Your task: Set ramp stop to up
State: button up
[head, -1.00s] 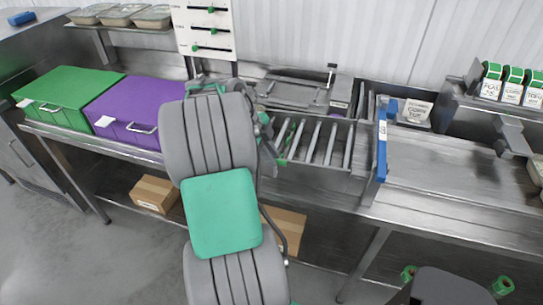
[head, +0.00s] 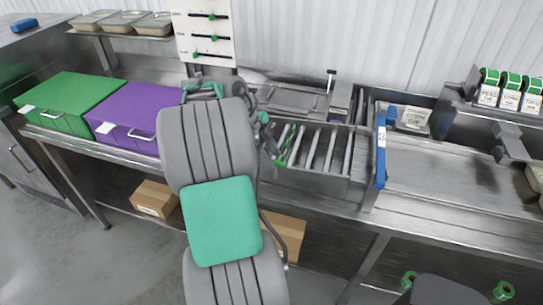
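A blue upright plate (head: 381,150) stands at the right end of the roller ramp (head: 318,150); I cannot tell for sure that it is the ramp stop. A white panel (head: 205,28) with green slider knobs hangs on the back wall. My grey and green arm crosses the middle of the view. My gripper (head: 268,138) seems to be at the left end of the rollers, small and partly hidden by my arm. Its fingers are not clear, and I see nothing held.
A green box (head: 70,102) and a purple box (head: 135,115) stand left on the steel counter. Steel trays (head: 120,22) sit on a shelf above. Label rolls (head: 510,88) are at the right. Cardboard boxes lie below. The counter right of the blue plate is mostly clear.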

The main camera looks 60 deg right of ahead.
jog(key=v, duration=0.7)
jog(key=shift+w+r+p, duration=0.15)
jog(key=shift+r+p, duration=0.2)
